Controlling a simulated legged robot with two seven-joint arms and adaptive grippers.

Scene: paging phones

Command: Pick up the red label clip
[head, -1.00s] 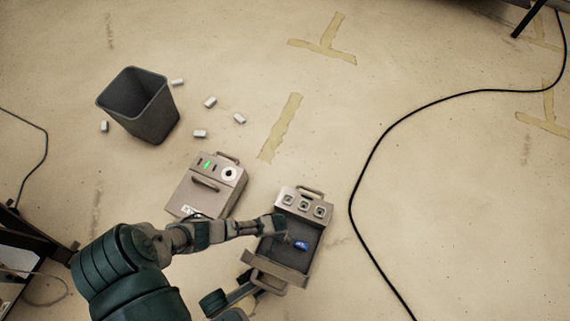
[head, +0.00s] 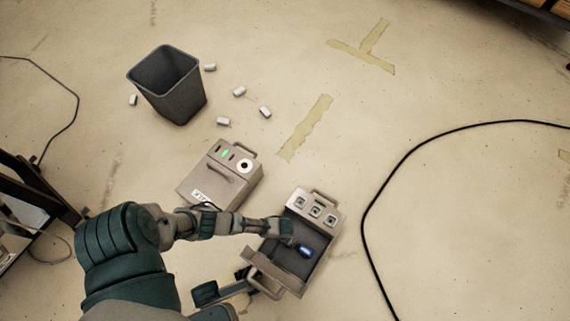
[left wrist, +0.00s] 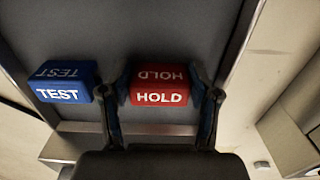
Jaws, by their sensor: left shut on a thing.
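The red label clip (left wrist: 160,92), marked HOLD, sits between the two fingers of my left gripper (left wrist: 161,82) in the left wrist view. The fingers press on its two sides. In the head view my left gripper (head: 294,243) is over the dark tray of the open case (head: 325,249), and the red clip is hidden there. A blue clip (left wrist: 65,88) marked TEST lies to the left of the red one in the wrist view. It also shows in the head view (head: 306,251), just right of my gripper.
A closed beige case (head: 222,180) with a green light stands left of the open one. A dark bin (head: 170,90) stands farther back, with several small white pieces (head: 239,91) around it. A black cable (head: 400,163) curves over the floor at right, which is otherwise clear.

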